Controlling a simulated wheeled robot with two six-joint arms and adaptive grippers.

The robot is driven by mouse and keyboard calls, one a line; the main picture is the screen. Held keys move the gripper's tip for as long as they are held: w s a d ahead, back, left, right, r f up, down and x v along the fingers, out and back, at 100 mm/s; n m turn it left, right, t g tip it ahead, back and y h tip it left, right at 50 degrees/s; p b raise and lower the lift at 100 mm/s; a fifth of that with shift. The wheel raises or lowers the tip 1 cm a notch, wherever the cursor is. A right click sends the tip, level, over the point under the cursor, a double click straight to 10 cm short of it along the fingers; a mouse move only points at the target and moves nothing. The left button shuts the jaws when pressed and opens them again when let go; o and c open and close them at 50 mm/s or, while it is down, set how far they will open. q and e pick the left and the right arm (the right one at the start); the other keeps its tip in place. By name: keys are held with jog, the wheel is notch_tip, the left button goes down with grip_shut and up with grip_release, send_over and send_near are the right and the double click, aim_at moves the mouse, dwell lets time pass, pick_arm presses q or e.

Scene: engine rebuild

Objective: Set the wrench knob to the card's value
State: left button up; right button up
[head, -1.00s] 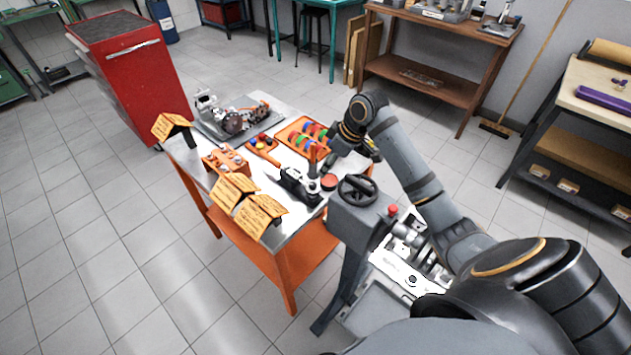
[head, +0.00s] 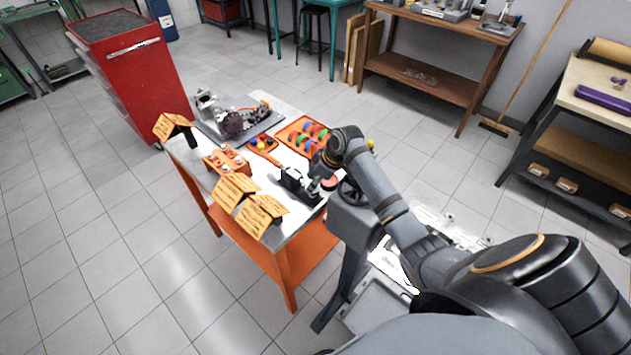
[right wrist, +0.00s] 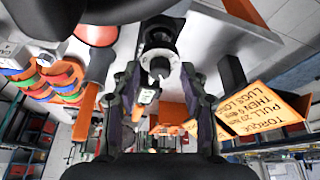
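My right gripper (right wrist: 162,105) is open. In the right wrist view its two dark fingers stand apart, with a black round knob-like part (right wrist: 159,52) ahead of and between their tips; I cannot tell whether they touch it. In the head view, my right arm reaches over the table to a black and silver device (head: 294,181) near its right edge, and hides much of the gripper. Orange cards (head: 236,188) with black writing stand at the table's front; the writing is too small there. My left gripper is out of view.
The orange-legged table (head: 283,262) also holds an orange tray of coloured rings (head: 290,130), an orange block with knobs (head: 226,160) and an engine part on a grey mat (head: 232,122).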

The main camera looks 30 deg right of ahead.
grip_shut()
